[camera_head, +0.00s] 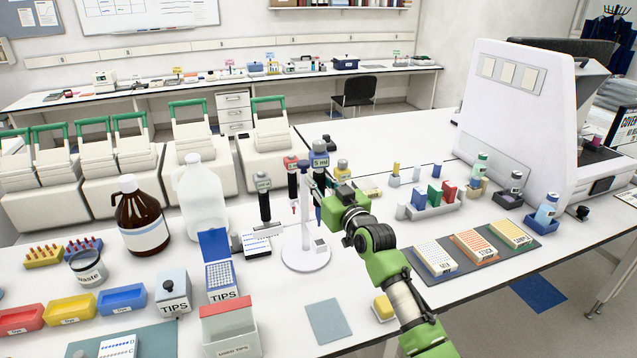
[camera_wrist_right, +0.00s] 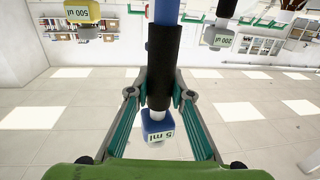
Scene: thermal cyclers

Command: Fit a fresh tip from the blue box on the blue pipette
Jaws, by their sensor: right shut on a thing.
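The blue pipette (camera_head: 319,158), labelled 5 ml, is upright at the white pipette stand (camera_head: 305,252). My right gripper (camera_head: 322,185) is shut on its black body. In the right wrist view the gripper (camera_wrist_right: 158,93) has a finger on each side of the blue pipette (camera_wrist_right: 163,75); its blue label end shows below and its blue shaft above. I cannot tell whether it still touches the stand. The blue tip box (camera_head: 221,277), marked TIPS, stands open on the bench to the left, with its blue lid raised. My left gripper is not in view.
Red (camera_head: 291,166), yellow (camera_head: 342,168) and grey (camera_head: 263,185) pipettes are around the stand. A used tips bin (camera_head: 231,333) stands in front of the tip box. A grey-blue mat (camera_head: 328,321) lies right of the bin. Bottles and a waste pot (camera_head: 88,270) stand left.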

